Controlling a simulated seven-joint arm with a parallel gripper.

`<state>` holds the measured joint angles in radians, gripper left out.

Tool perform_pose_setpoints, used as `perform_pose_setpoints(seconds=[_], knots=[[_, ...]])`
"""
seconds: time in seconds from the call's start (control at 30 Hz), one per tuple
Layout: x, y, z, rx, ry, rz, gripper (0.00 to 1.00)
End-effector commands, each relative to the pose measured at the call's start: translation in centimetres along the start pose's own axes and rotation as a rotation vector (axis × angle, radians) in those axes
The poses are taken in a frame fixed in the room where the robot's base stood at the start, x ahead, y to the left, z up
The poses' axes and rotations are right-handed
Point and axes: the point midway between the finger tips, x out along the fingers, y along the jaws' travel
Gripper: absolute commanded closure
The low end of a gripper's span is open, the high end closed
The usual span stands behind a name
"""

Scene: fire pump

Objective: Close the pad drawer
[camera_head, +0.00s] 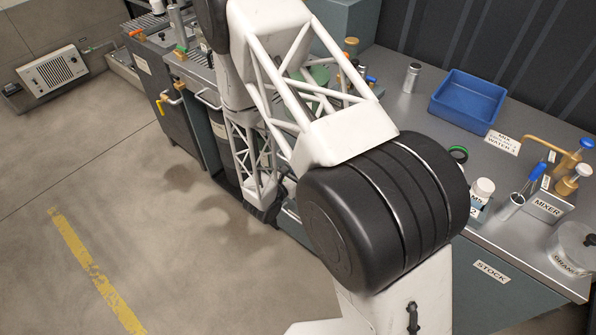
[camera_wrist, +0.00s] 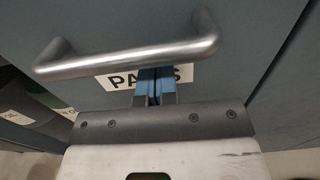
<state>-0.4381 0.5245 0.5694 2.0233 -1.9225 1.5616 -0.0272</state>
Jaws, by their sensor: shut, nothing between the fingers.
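The pad drawer's grey-blue front (camera_wrist: 240,60) fills most of the wrist view. It carries a white label reading PADS (camera_wrist: 118,80), partly covered by my fingers, and a silver bar handle (camera_wrist: 130,58) across it. My gripper (camera_wrist: 154,75) is shut and empty. Its blue fingertips are at the label, just below the handle in the picture. I cannot tell whether they touch the drawer front or how far the drawer stands out.
A steel counter (camera_head: 423,98) runs along the right, with a blue tray (camera_head: 468,100), a white-capped bottle (camera_head: 481,190) and a brass mixer fitting (camera_head: 560,160). A STOCK label (camera_head: 491,271) is on the front below. Open concrete floor (camera_head: 150,240) lies to the left.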

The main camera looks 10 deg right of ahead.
Motion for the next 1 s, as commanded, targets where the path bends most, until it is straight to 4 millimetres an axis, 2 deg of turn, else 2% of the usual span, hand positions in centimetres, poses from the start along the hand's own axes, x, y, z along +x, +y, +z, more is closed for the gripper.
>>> perform_pose_setpoints(seconds=[0.07, 0.27, 1.0], knots=[[0.6, 0.3, 0.3, 0.011, -0.002, -0.008, 1.0], [-0.8, 0.4, 0.3, 0.011, -0.002, -0.005, 1.0], [-9.3, 0.1, 0.1, 0.001, -0.001, 0.004, 1.0]])
